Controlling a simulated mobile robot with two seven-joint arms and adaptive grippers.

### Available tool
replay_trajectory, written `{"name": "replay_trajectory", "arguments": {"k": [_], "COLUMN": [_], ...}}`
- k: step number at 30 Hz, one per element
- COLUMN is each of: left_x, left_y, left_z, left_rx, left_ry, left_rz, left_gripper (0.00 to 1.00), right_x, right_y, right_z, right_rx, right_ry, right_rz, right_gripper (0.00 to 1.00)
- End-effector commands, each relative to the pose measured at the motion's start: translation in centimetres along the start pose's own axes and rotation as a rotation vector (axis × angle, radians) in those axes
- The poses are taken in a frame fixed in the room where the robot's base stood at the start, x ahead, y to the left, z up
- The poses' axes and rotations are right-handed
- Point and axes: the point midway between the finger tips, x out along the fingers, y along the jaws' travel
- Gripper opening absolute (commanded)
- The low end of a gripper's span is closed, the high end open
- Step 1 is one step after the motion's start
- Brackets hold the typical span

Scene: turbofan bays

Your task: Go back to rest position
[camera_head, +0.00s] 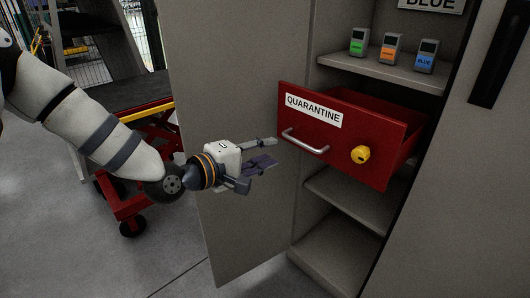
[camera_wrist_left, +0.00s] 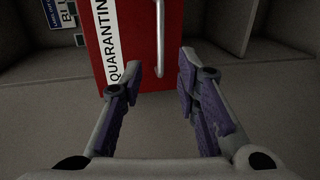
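My left gripper (camera_head: 268,153) is open and empty in the head view, a little left of the red quarantine drawer (camera_head: 390,145) and its silver handle (camera_head: 305,142). The drawer is pulled out of the grey cabinet. In the left wrist view, the two fingers of the left gripper (camera_wrist_left: 160,75) are spread apart. The drawer front (camera_wrist_left: 140,40) and its handle (camera_wrist_left: 160,30) show beyond them, with no visible grip on the handle. My right gripper is in neither view.
An open cabinet door (camera_head: 225,80) stands behind my left arm. A yellow knob (camera_head: 360,154) sits on the drawer front. Green (camera_head: 358,42), orange (camera_head: 389,48) and blue (camera_head: 425,56) labelled devices stand on the shelf above. A red wheeled cart (camera_head: 125,200) is at left. Floor shows at lower left.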

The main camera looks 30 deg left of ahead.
Motion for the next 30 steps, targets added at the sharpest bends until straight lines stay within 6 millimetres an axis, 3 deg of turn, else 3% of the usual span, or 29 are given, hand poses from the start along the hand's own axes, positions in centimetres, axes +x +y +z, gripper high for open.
{"name": "replay_trajectory", "arguments": {"k": [12,14,17,20,21,23,24,27,30], "left_x": [-0.1,-0.2,-1.5,-5.4,-7.6,-11.4,-14.4,-22.3,-29.4], "left_y": [-0.2,-1.6,-7.5,-15.7,-18.7,-22.8,-25.2,-29.7,-32.1], "left_z": [0.1,0.9,3.8,7.9,9.4,11.5,12.8,15.5,17.1], "left_rx": [0.003,0.025,0.12,0.271,0.332,0.424,0.486,0.632,0.751], "left_ry": [-0.002,-0.013,-0.062,-0.164,-0.216,-0.306,-0.375,-0.568,-0.756], "left_rz": [-0.008,-0.05,-0.231,-0.488,-0.588,-0.732,-0.827,-1.036,-1.187], "left_gripper": [0.29,0.29,0.29,0.29,0.29,0.29,0.29,0.29,0.29], "right_x": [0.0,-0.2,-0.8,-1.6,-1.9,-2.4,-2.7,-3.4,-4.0], "right_y": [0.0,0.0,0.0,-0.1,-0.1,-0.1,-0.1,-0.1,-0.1], "right_z": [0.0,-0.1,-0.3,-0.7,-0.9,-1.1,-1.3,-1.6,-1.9], "right_rx": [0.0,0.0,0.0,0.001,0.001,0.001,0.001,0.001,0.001], "right_ry": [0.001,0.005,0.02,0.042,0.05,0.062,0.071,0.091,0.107], "right_rz": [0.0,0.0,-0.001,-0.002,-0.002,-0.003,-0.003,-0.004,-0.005], "right_gripper": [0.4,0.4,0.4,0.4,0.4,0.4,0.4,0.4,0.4]}}
